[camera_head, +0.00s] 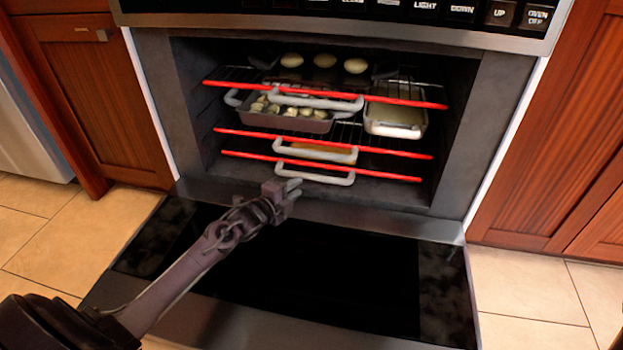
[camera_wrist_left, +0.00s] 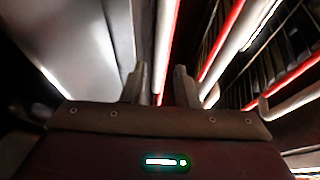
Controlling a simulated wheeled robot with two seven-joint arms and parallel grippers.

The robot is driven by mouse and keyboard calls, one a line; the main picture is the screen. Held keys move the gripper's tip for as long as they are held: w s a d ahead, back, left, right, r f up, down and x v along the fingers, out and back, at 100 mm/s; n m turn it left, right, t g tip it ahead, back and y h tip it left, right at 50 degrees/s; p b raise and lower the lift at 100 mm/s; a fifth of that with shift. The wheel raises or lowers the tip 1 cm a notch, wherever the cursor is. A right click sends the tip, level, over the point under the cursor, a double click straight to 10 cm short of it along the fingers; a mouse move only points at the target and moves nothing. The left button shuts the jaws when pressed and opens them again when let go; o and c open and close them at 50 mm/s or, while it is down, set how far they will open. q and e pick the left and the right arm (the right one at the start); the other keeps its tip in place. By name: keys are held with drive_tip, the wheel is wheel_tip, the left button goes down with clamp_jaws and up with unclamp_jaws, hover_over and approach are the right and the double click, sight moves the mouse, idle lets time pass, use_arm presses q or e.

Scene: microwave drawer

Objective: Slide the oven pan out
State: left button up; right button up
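The oven is open, with its door folded down. Several pans with pale handles sit on its red-edged racks. A dark pan (camera_head: 310,124) with pale round pieces and a light pan (camera_head: 397,129) are on the upper part. Lower down are a pale handle (camera_head: 316,152) and, below it, another pale handle (camera_head: 314,177). I cannot tell which pan the task means. My left gripper (camera_head: 291,188) is just left of and in front of the lowest handle. Its fingers (camera_wrist_left: 160,86) stand apart in the left wrist view, with a pale bar (camera_wrist_left: 165,42) beyond them. My right gripper is not in view.
The dark glass oven door (camera_head: 320,270) lies open below my left arm. The red rack edges (camera_head: 320,167) cross the opening. Grey oven side walls (camera_head: 188,100) and wooden cabinets (camera_head: 95,90) flank it. Tiled floor shows on both sides.

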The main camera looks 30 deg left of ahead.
sight(310, 179)
use_arm(q)
drive_tip(key=b+x, duration=0.3)
drive_tip(key=x, duration=0.2)
drive_tip(key=shift+f, duration=0.1)
drive_tip(key=shift+w+d+b, duration=0.1)
drive_tip(key=shift+w+b, duration=0.2)
drive_tip(key=shift+w, duration=0.2)
clamp_jaws()
